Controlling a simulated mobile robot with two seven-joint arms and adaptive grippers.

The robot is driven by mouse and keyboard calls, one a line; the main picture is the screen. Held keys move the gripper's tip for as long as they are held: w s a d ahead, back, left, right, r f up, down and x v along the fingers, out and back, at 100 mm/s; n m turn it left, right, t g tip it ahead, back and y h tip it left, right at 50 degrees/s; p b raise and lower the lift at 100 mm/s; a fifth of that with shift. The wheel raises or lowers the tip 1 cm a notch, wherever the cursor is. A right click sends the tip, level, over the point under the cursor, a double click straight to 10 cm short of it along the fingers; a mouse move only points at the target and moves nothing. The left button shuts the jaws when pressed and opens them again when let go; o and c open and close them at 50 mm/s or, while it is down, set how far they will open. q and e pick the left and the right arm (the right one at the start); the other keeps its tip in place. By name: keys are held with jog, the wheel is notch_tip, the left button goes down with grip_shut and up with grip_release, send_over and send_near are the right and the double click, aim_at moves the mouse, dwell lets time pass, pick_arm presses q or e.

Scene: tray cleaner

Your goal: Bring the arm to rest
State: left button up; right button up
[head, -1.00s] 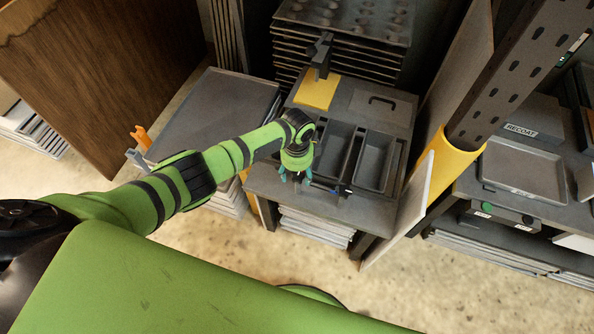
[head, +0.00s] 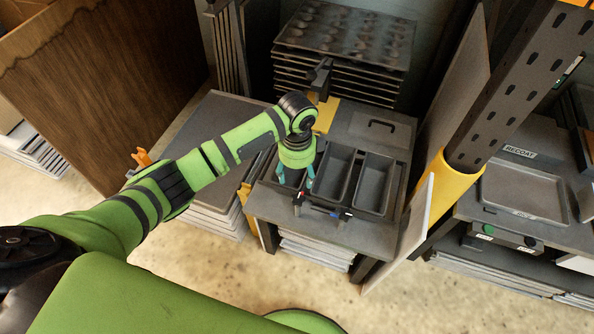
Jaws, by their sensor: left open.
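My left arm reaches in from the left in the head view, its wrist bent so that the left gripper (head: 295,184) points down. Its two teal fingers are apart, with no held object visible between them. The gripper is over the left part of a grey workbench (head: 262,203), in front of the leftmost of several dark bins and partly hiding it. The middle bin (head: 337,177) and right bin (head: 376,185) look empty. I cannot tell whether the fingertips touch anything. My right gripper is out of view.
A tray stack (head: 345,35) stands behind. A flat tray (head: 225,118) lies left of the bench. A yellow-based post (head: 452,185) and upright panel (head: 412,235) stand close on the right.

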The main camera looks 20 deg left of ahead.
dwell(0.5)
pick_arm(q)
jog(key=s+d+f+n+t+h, duration=0.1)
jog(key=s+d+n, duration=0.15)
jog(key=s, duration=0.35)
jog(key=s+d+f+n+h, duration=0.1)
jog(key=s+d+f+n, duration=0.15)
jog(key=s, duration=0.25)
jog(key=s+a+r+n+t+y, duration=0.2)
jog(key=s+a+r+n+t, duration=0.15)
jog(key=s+a+n, duration=0.75)
jog(key=s+d+f+m+g, duration=0.1)
jog(key=s+f+m+g, duration=0.15)
jog(key=f, duration=1.95)
jog(key=s+a+f+g, duration=0.1)
jog(key=s+a+f, duration=0.1)
jog(key=s+f, duration=1.2)
jog(key=shift+s+a+f, duration=0.15)
jog(key=shift+s+a, duration=0.2)
jog(key=shift+s, duration=0.9)
